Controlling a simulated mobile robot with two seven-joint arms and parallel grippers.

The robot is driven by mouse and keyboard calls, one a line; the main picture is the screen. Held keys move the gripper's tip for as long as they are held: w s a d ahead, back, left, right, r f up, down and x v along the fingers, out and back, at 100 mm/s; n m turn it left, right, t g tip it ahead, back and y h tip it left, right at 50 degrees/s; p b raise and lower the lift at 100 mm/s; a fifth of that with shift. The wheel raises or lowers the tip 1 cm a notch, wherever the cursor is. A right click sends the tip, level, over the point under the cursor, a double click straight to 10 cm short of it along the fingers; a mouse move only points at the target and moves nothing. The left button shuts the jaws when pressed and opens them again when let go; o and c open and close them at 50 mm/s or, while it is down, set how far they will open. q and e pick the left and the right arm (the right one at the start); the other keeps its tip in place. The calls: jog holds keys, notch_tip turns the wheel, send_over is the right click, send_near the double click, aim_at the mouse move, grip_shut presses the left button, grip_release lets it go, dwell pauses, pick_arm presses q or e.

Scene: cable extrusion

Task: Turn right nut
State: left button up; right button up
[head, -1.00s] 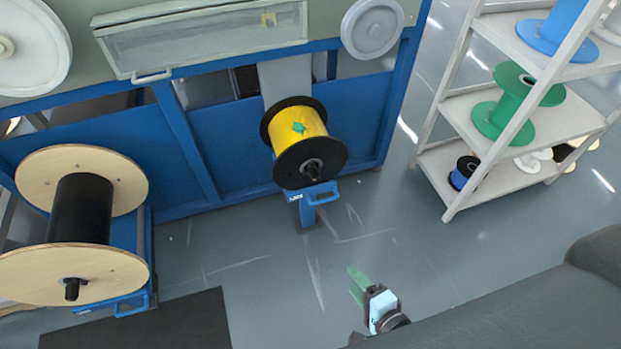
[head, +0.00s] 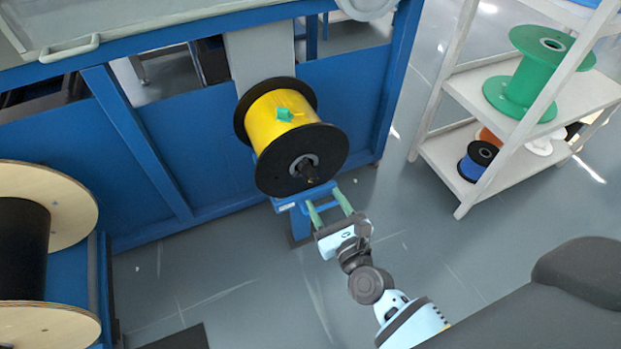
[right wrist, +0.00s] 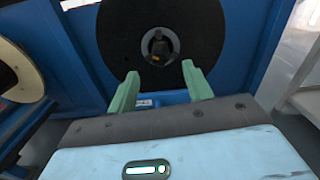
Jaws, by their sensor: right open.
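The right nut (head: 305,170) is the dark fitting at the centre of the near black flange of the yellow cable spool (head: 268,117). In the right wrist view the nut (right wrist: 159,47) shows ahead, above and between my fingers. My right gripper (head: 329,200) is open and empty, with green fingers just below and in front of the spool. In the right wrist view my right gripper (right wrist: 160,88) points at the flange and is apart from the nut. My left gripper is not in view.
The spool sits on a blue stand (head: 290,200) against the blue machine frame (head: 210,150). A large wooden-flanged black spool (head: 25,235) is at left. A white shelf (head: 520,125) holds a green spool (head: 537,70) and a blue one. Grey floor between is clear.

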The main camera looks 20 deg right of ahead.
aim_at(313, 181)
jog(key=shift+w+a+b, duration=0.15)
jog(key=shift+w+b, duration=0.4)
jog(key=shift+w, duration=3.35)
jog(key=shift+c, duration=0.2)
jog(key=c, duration=0.9)
